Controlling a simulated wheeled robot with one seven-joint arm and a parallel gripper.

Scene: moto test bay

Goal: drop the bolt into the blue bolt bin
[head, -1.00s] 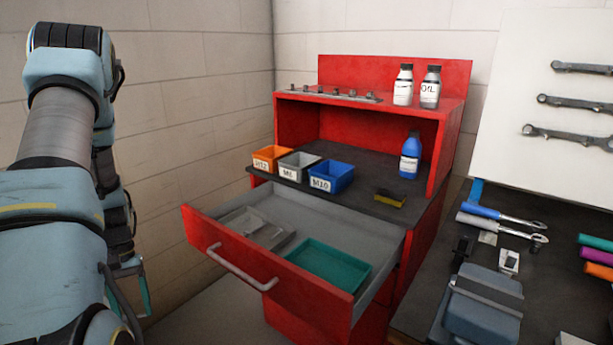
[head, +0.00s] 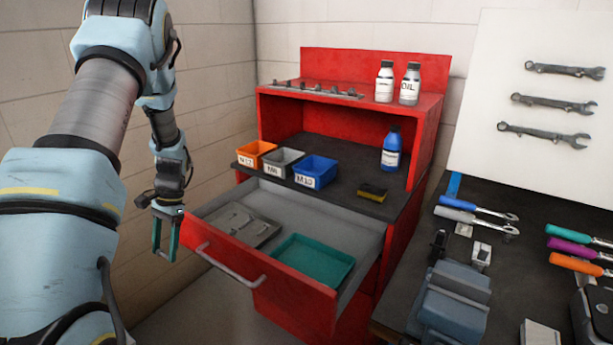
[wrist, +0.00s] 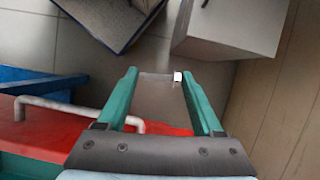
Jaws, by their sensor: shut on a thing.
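My gripper (head: 164,256) hangs fingers down just left of the open red drawer's front in the head view. In the wrist view its green fingers (wrist: 160,76) are shut on the bolt (wrist: 160,78), a thin silvery shaft with a bright white end at the right finger. The blue bin (head: 315,173), labelled M10, stands on the dark cabinet shelf, right of the grey bin. My gripper is left of the bin, lower and well apart from it. The bin's inside is mostly hidden.
An orange bin (head: 254,153) and a grey bin (head: 283,162) stand left of the blue one. The open drawer (head: 262,274) juts out below them, holding a teal tray (head: 315,262).

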